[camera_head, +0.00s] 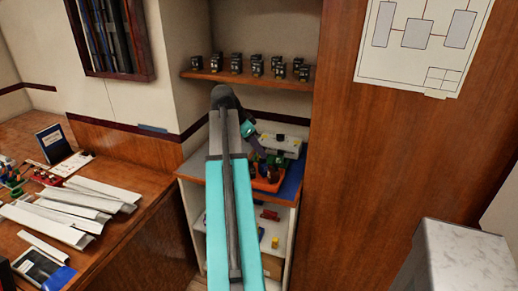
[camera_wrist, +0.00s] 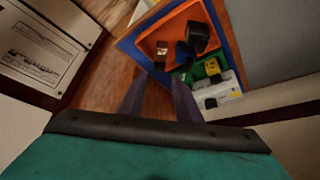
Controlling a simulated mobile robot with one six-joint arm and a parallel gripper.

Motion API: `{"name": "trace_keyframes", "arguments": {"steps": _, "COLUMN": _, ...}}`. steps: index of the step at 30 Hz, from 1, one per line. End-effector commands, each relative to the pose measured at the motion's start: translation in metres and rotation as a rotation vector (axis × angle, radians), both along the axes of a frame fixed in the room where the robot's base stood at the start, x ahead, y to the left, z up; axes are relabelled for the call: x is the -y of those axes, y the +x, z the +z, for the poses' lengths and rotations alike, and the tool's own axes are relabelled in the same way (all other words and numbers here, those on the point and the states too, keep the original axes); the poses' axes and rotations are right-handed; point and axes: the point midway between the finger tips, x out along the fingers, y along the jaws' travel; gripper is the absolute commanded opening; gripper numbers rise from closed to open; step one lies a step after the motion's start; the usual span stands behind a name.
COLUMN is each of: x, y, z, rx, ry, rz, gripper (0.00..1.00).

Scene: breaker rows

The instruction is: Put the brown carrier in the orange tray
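The orange tray (camera_wrist: 176,23) lies at the top of the wrist view, and it also shows on the low shelf unit in the head view (camera_head: 264,185). Inside it are a small brown piece with a pale face (camera_wrist: 162,48), a dark brown-black block (camera_wrist: 198,37) and a dark blue piece (camera_wrist: 183,52). I cannot tell for certain which of these is the brown carrier.
A blue mat (camera_wrist: 131,47) lies under the tray. Green and yellow pieces (camera_wrist: 212,67) and a white box (camera_wrist: 222,90) sit beside it. A shelf of dark breakers (camera_head: 237,74) hangs above. A wooden panel (camera_head: 340,170) stands to the right.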

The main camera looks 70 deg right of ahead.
Motion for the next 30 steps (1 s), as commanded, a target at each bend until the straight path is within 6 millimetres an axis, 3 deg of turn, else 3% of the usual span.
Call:
{"name": "trace_keyframes", "arguments": {"steps": 17, "x": -0.003, "y": 0.006, "z": -0.007, "rx": -0.004, "ry": 0.009, "rz": 0.019, "gripper": 0.31}}
{"name": "trace_keyframes", "arguments": {"steps": 23, "x": -0.023, "y": 0.037, "z": -0.045, "rx": -0.025, "ry": 0.065, "rz": 0.129, "gripper": 0.31}}
{"name": "trace_keyframes", "arguments": {"steps": 30, "x": -0.073, "y": 0.095, "z": -0.123, "rx": -0.074, "ry": 0.182, "rz": 0.361, "gripper": 0.31}}
